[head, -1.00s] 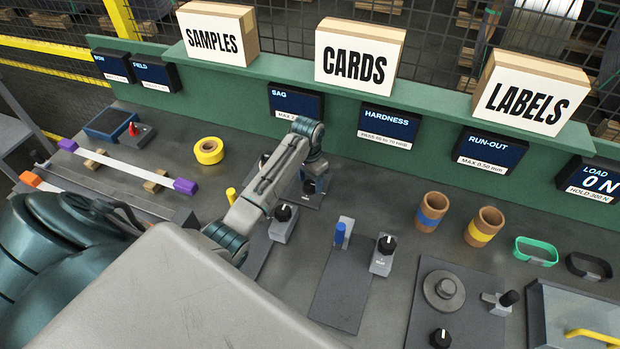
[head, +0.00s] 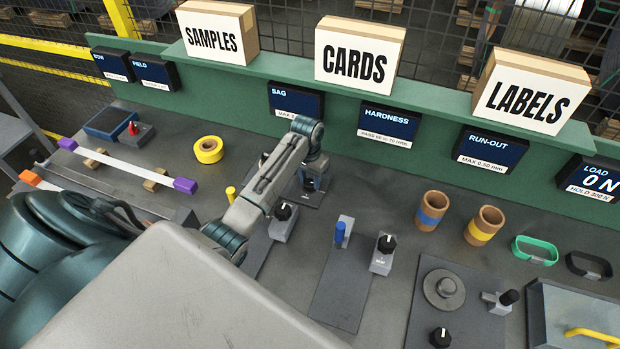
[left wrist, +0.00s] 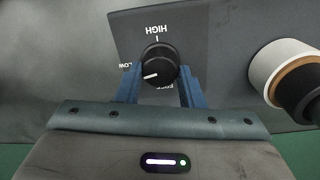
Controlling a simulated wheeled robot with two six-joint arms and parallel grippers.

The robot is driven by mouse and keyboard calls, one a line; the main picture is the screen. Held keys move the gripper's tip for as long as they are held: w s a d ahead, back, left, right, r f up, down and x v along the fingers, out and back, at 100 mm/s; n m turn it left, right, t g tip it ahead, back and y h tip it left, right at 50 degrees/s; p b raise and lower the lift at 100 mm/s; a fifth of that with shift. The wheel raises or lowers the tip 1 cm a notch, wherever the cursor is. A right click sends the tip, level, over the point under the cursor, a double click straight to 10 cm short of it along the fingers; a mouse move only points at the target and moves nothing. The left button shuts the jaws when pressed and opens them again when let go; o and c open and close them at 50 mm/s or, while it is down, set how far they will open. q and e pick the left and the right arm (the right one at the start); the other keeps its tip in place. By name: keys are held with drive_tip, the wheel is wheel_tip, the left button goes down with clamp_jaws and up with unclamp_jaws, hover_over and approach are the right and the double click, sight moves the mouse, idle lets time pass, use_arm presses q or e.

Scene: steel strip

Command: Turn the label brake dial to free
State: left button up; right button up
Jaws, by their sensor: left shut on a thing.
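The label brake dial (left wrist: 159,62) is a round black knob with a white pointer line on a dark grey plate (left wrist: 200,40). The plate reads HIGH, LOW and a partly covered word that looks like FREE, all upside down in the left wrist view. The pointer is aimed down-left, between LOW and the covered word. My left gripper (left wrist: 160,88) has its blue fingers on either side of the knob, shut on it. In the head view my left gripper (head: 313,178) is at the bench below the SAG display, largely hiding the dial. My right gripper is not in view.
A white, orange and black roll (left wrist: 290,78) stands close beside the dial plate. Another black-knobbed block (head: 283,222) and a blue peg (head: 340,233) are near my left arm. The green back panel (head: 400,95) with displays stands close behind the gripper.

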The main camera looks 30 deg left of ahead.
use_arm(q)
drive_tip(key=n, duration=0.4)
drive_tip(key=shift+n, duration=0.3)
drive_tip(key=n, duration=0.3)
drive_tip(key=shift+s+a+n, duration=0.1)
drive_tip(key=shift+n, duration=0.3)
drive_tip(key=n, duration=0.3)
drive_tip(key=shift+s+n+t, duration=0.1)
drive_tip(key=shift+n+t, duration=0.2)
drive_tip(key=shift+n, duration=1.7)
drive_tip(key=o, duration=1)
drive_tip(key=shift+r, duration=0.1)
